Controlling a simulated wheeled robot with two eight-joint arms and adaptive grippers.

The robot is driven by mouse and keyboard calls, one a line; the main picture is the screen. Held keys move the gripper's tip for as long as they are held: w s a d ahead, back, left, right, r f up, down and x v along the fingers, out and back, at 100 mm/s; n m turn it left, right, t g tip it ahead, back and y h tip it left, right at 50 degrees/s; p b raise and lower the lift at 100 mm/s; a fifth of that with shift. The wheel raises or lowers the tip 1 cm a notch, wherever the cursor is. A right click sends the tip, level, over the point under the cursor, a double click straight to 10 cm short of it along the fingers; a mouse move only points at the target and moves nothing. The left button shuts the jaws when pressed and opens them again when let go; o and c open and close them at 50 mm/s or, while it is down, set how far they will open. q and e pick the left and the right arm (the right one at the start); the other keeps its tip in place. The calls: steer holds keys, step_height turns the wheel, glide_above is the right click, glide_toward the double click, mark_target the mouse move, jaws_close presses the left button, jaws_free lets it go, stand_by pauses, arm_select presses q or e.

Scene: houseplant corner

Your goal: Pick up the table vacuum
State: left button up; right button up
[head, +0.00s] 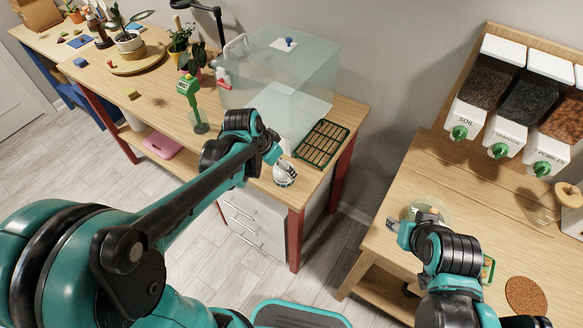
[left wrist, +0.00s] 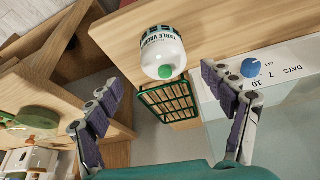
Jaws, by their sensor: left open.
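The table vacuum (left wrist: 163,55) is a white rounded device with dark lettering and a green button, near the top middle of the left wrist view. In the head view the vacuum (head: 285,179) sits at the near right corner of the wooden bench, partly hidden by my left gripper (head: 281,160). In the left wrist view my left gripper (left wrist: 163,86) is open, its fingers spread wide with nothing between them, and the vacuum lies beyond the tips. My right gripper (head: 398,226) is over the right-hand table beside a glass bowl (head: 430,212); its jaw opening is too small to read.
A green slatted tray (head: 321,144) lies right behind the vacuum, close to it. A clear glass tank (head: 285,80) stands behind on the same bench (head: 170,105). A green device (head: 190,92) stands farther left. Dispensers (head: 490,85) hang above the right table (head: 400,270).

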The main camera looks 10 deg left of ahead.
mark_target(281, 170)
arm_select(q)
steer(key=b+x, duration=0.1)
steer(key=x, duration=0.2)
steer(key=b+x, duration=0.2)
steer(key=x, duration=0.1)
steer(key=b+x, duration=0.1)
steer(key=shift+a+f, duration=0.25)
steer(key=shift+a, duration=0.05)
steer(key=shift+w+d+f, duration=0.1)
steer(key=shift+w+f, duration=0.1)
steer(key=shift+f, duration=0.05)
steer(key=shift+r, duration=0.1)
steer(key=c, duration=1.4)
steer(key=shift+r, duration=0.1)
